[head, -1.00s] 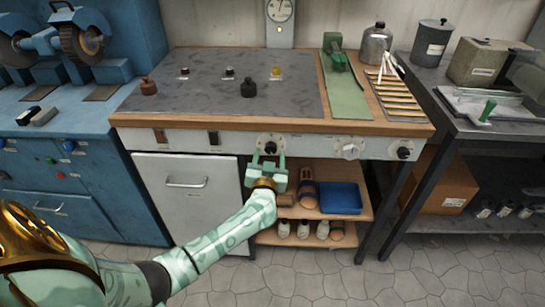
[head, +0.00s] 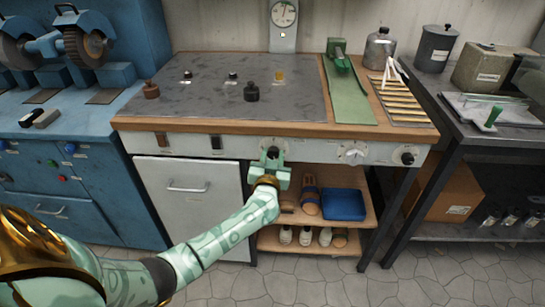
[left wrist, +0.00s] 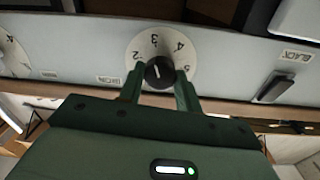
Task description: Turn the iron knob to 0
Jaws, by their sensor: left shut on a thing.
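A black round knob (head: 272,152) on a pale numbered dial sits on the front panel of the workbench. My left gripper (head: 269,163) is at it from the front, shut on the knob with one finger on each side. In the left wrist view the knob (left wrist: 159,72) is between the green fingertips, and the dial (left wrist: 148,46) shows 2, 3, 4 and 5 around it. A white line on the knob points roughly toward the 3. The dial's lower part is hidden by the gripper. My right gripper is not in view.
A white knob (head: 352,154) and another black knob (head: 406,158) are on the same panel, to the right. A dark switch (head: 216,142) is to the left.

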